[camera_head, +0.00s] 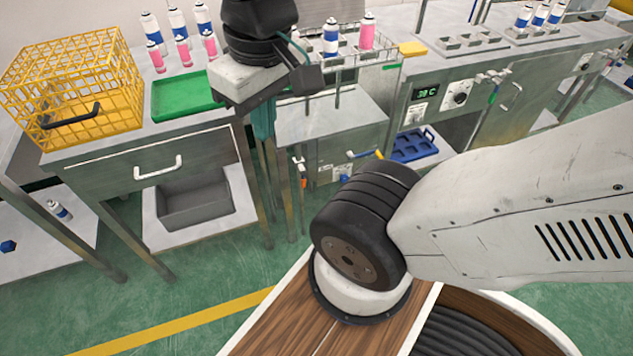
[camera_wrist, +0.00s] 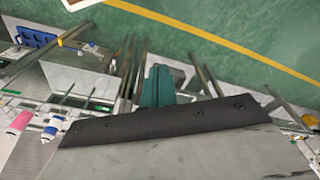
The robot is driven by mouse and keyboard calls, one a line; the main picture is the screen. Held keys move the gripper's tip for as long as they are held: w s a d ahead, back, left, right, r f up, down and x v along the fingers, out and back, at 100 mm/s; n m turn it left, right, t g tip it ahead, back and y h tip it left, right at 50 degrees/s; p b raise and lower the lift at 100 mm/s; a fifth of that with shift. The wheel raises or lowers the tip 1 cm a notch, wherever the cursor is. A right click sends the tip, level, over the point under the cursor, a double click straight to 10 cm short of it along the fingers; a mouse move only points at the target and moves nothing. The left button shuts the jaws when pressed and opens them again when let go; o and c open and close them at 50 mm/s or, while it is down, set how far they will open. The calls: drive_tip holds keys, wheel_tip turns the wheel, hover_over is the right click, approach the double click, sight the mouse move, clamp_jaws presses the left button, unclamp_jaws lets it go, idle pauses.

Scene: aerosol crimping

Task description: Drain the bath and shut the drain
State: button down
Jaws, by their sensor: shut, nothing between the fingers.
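The steel bath (camera_head: 345,105) stands at centre behind my gripper, with a wire rack of cans over it. A small valve with a blue lever (camera_head: 364,154) and a yellow part beside it sits low at the front of the bath; whether it is open cannot be told. Another small fitting (camera_head: 300,163) with a red part is on a pipe to its left. My gripper (camera_head: 263,125) points down in front of the bath's left side; its teal fingers (camera_wrist: 157,86) are shut and empty, apart from the valve. The water is hidden.
A yellow wire basket (camera_head: 75,85) and green tray (camera_head: 185,96) stand on the left bench, with a grey bin (camera_head: 195,203) beneath. A control panel (camera_head: 440,97) is right of the bath. A blue crate (camera_head: 414,146) sits on a low shelf. The green floor ahead is clear.

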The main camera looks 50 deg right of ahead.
drive_tip(key=w+d+f+m+g+y, duration=0.2)
drive_tip(key=w+d+f+m+y, duration=0.35)
drive_tip(key=d+f, duration=0.55)
drive_tip(key=w+d+f+m+g+y, duration=0.1)
drive_tip(key=w+d+f+m+y, duration=0.45)
drive_tip(key=d+f, duration=0.6)
drive_tip(key=s+d+f+m+t+h, duration=0.15)
drive_tip(key=d+f+t, duration=0.3)
drive_tip(key=f, duration=0.75)
drive_tip(key=s+d+f+m+t, duration=0.2)
drive_tip(key=d+f+m+t, duration=0.3)
drive_tip(key=f, duration=0.7)
drive_tip(key=s+d+f+t, duration=0.1)
drive_tip(key=d+f+t, duration=0.35)
drive_tip(key=f, duration=0.75)
drive_tip(key=d+f+n+t+h, duration=0.2)
drive_tip(key=d+f+t+h, duration=0.2)
drive_tip(key=d+t+h, duration=0.1)
drive_tip(key=shift+w, duration=0.3)
drive_tip(key=shift+f+h, duration=0.1)
drive_tip(key=shift+h, duration=0.15)
